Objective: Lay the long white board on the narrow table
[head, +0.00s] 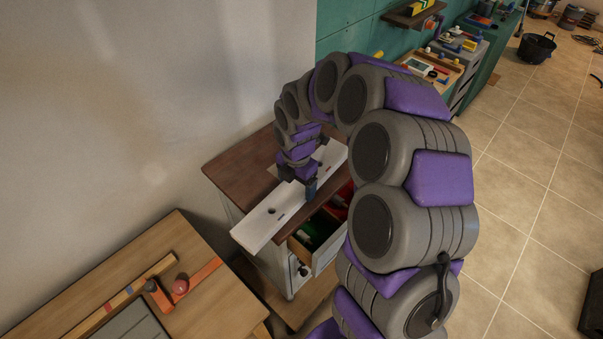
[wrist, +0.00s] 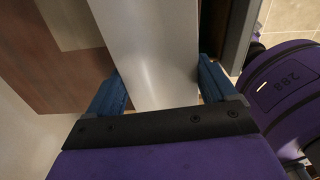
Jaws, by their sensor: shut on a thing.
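The long white board (head: 264,222) is held flat in my gripper (head: 309,187) in the head view. It passes over the narrow table (head: 238,166) with the dark wood top, and its near left end sticks out past the table's edge. I cannot tell whether the board touches the top. In the wrist view, the board (wrist: 152,45) runs between the two blue fingers of my gripper (wrist: 160,88), which are shut on its sides. My arm hides part of the board and the table's right side.
An open drawer (head: 318,238) with green and red things juts from the narrow table's front. A wooden workbench (head: 205,300) with a red-handled tool (head: 195,279) stands at lower left. A wall (head: 150,90) is behind. Tiled floor (head: 520,190) at right is mostly free.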

